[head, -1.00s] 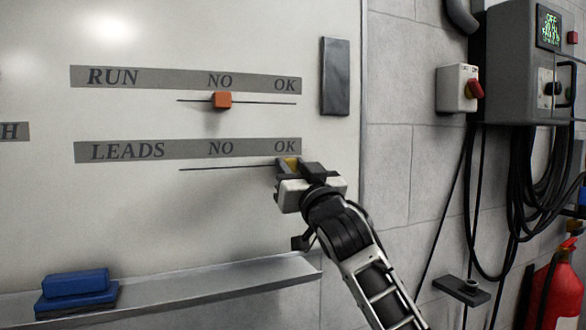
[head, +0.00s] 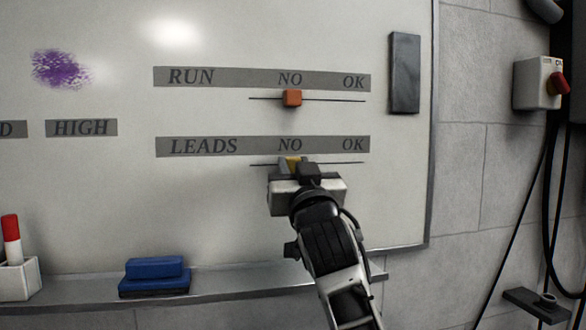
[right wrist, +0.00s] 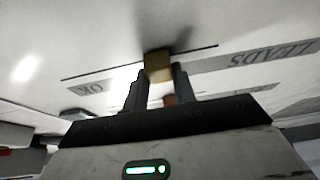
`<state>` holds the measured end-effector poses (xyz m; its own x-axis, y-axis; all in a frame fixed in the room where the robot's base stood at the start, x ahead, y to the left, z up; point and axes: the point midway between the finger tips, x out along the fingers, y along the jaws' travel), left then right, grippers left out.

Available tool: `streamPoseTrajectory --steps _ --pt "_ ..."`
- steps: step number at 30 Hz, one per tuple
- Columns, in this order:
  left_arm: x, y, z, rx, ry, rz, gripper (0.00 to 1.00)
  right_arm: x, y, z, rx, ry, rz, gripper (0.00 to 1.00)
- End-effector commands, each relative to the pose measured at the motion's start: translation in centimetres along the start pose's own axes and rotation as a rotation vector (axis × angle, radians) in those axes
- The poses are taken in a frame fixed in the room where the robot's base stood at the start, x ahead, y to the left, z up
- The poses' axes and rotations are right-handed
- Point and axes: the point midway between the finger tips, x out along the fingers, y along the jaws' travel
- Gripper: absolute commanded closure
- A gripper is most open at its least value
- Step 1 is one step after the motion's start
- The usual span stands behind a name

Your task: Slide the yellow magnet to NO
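The yellow magnet (head: 293,163) sits on the thin black line under the LEADS strip (head: 205,147), below the word NO. My right gripper (head: 298,168) is at the board around the magnet, and its fingers partly hide it. In the right wrist view the yellow magnet (right wrist: 158,66) stands between the two fingertips (right wrist: 157,80), which appear closed on its sides. The OK label (head: 353,145) is to the right along the same strip. My left gripper is not in view.
An orange magnet (head: 292,98) sits under NO on the RUN line above. A dark block (head: 404,73) is on the board at right. A blue eraser (head: 155,268) lies on the ledge (head: 225,285) below, with a marker holder (head: 18,278) to its left.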

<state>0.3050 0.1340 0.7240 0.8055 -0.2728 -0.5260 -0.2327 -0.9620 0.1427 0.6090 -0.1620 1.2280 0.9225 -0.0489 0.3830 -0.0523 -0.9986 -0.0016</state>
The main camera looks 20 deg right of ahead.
Motion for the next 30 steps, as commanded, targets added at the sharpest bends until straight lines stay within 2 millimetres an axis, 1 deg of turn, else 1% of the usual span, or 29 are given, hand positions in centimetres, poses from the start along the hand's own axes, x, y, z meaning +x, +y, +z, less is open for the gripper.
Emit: streamPoseTrajectory --steps 1,2,3,11,14,17,20,24,30 --pt "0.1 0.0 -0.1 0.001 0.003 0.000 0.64 0.0 -0.3 0.1 0.001 -0.001 -0.007 0.62" --pt "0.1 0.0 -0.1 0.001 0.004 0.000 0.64 0.0 -0.4 0.1 0.001 -0.001 -0.007 0.54" --pt "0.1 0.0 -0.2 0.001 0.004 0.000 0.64 0.0 -0.4 0.1 0.001 -0.001 -0.007 0.51" --pt "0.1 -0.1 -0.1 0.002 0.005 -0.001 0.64 -0.1 -0.3 0.1 0.001 -0.001 -0.006 0.51" --pt "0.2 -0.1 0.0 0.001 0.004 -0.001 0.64 -0.7 -0.3 0.2 0.001 -0.002 -0.006 0.51" --pt "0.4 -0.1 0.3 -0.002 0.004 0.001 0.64 -2.1 -0.3 0.2 0.003 0.000 -0.006 0.51" --pt "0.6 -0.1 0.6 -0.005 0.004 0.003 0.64 -4.2 -0.3 0.3 0.003 -0.001 -0.007 0.51" --pt "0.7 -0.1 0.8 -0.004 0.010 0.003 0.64 -7.8 -0.3 0.3 0.004 -0.001 -0.007 0.51" --pt "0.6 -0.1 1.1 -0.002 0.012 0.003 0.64 -12.3 -0.3 0.3 0.004 -0.002 -0.007 0.51"
